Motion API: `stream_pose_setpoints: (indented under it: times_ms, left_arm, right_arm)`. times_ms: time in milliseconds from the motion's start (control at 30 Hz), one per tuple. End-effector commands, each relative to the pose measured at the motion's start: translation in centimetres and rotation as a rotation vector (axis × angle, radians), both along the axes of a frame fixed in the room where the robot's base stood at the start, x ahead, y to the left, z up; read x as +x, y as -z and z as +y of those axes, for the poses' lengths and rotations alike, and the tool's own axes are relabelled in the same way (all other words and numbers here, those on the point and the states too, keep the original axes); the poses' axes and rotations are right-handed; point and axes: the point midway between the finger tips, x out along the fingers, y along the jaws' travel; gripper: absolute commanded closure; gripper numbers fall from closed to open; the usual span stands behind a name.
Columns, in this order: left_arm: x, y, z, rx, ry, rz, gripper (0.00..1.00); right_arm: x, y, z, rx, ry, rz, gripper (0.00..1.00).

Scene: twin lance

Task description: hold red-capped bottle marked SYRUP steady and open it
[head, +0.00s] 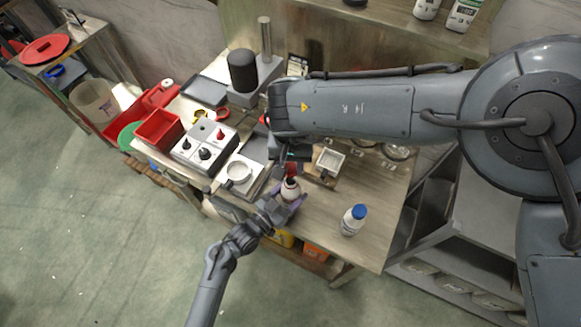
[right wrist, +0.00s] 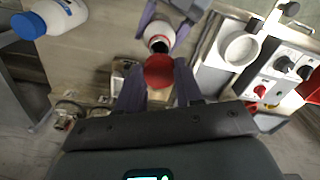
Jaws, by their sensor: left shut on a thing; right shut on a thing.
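The white bottle (head: 290,190) stands near the table's front edge, held around its body by my left gripper (head: 286,200). In the right wrist view the bottle (right wrist: 157,40) shows a red band and a dark, uncovered mouth. The red cap (right wrist: 158,71) is between the fingers of my right gripper (right wrist: 159,82), shut on it. The cap is off the bottle, close to its mouth; it also shows in the head view (head: 292,170), just above the bottle. The bottle's lettering is not readable. My right forearm hides part of the table behind.
A blue-capped white bottle (head: 353,220) stands to the right on the table. A small square container (head: 329,163) is behind it. A scale with a white cup (head: 238,174) and a control box with knobs (head: 206,145) are on the left.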

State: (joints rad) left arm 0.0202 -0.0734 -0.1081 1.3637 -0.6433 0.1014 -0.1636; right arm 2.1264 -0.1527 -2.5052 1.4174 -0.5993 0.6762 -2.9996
Motion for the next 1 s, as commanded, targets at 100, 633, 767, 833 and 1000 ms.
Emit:
stream_pose_setpoints:
  times_ms: [100,633,767,833,1000]
  left_arm:
    - [0.0,0.0,0.0,0.000,0.000,0.000,1.00]
    - [0.0,0.0,0.0,0.000,0.000,0.000,0.06]
    - [-0.3,0.0,0.4,0.001,-0.001,-0.001,0.06]
    - [-0.8,0.1,0.8,0.001,-0.001,0.000,0.06]
    - [-2.7,0.1,2.5,0.004,0.000,0.001,0.06]
  right_arm:
    - [0.0,0.0,0.0,0.000,0.000,0.000,1.00]
    - [0.0,0.0,0.0,0.000,0.000,0.000,1.00]
    - [0.0,-0.1,0.0,0.000,0.000,0.000,1.00]
    - [0.0,-0.1,0.0,0.000,0.000,0.000,1.00]
    - [0.0,-0.3,0.0,0.000,0.000,0.000,1.00]
